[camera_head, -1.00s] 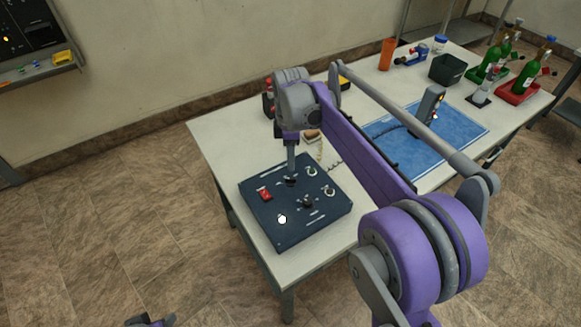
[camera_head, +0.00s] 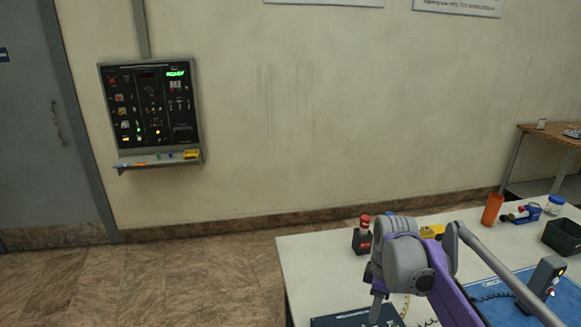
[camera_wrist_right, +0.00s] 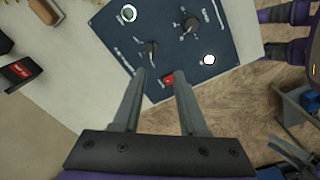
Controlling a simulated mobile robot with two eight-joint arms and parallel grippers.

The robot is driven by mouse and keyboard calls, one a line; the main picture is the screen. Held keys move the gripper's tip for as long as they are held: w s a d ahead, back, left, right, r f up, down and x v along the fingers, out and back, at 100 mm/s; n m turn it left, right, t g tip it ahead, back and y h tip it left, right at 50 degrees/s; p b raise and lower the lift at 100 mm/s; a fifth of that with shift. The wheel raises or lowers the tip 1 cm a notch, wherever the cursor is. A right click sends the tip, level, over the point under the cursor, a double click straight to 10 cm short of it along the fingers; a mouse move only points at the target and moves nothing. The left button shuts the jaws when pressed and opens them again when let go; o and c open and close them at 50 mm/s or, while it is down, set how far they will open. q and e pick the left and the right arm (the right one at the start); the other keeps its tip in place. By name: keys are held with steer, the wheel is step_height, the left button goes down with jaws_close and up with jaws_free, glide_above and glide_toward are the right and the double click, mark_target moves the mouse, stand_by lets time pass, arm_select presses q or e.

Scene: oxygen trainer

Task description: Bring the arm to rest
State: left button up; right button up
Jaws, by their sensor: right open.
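My right arm (camera_head: 405,262) reaches over the table in the head view, with its wrist pointing down at the dark blue control panel (camera_head: 340,319). Only the panel's far edge shows there. In the right wrist view my right gripper (camera_wrist_right: 160,75) is open and empty, its two fingers apart. The panel (camera_wrist_right: 188,62) lies beyond the fingertips, with a red switch (camera_wrist_right: 168,80) seen near the right finger, black knobs and round white parts. Whether the fingers touch the panel cannot be told. My left gripper is not seen in the head view.
The white table (camera_head: 300,262) holds a red-and-black item (camera_head: 362,236), an orange cup (camera_head: 492,209), a dark bin (camera_head: 563,238) and a blue mat (camera_head: 520,283). A lit panel (camera_head: 152,105) hangs on the wall at left. The floor left of the table is clear.

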steer(key=s+a+f+m+t, duration=0.1)
steer(key=s+f+m, duration=0.1)
steer(key=s+m, duration=0.2)
steer(key=s+a+f+m+t+p, duration=0.1)
steer(key=s+a+f+m+t, duration=0.1)
steer(key=s, duration=0.8)
steer(key=s+a+f+m+t+p, duration=0.1)
steer(key=s+a+f+m, duration=0.1)
steer(key=s+m, duration=0.4)
steer(key=shift+s+f+t, duration=0.4)
steer(key=shift+s+f, duration=0.35)
steer(key=shift+s, duration=0.15)
steer(key=shift+d, duration=0.1)
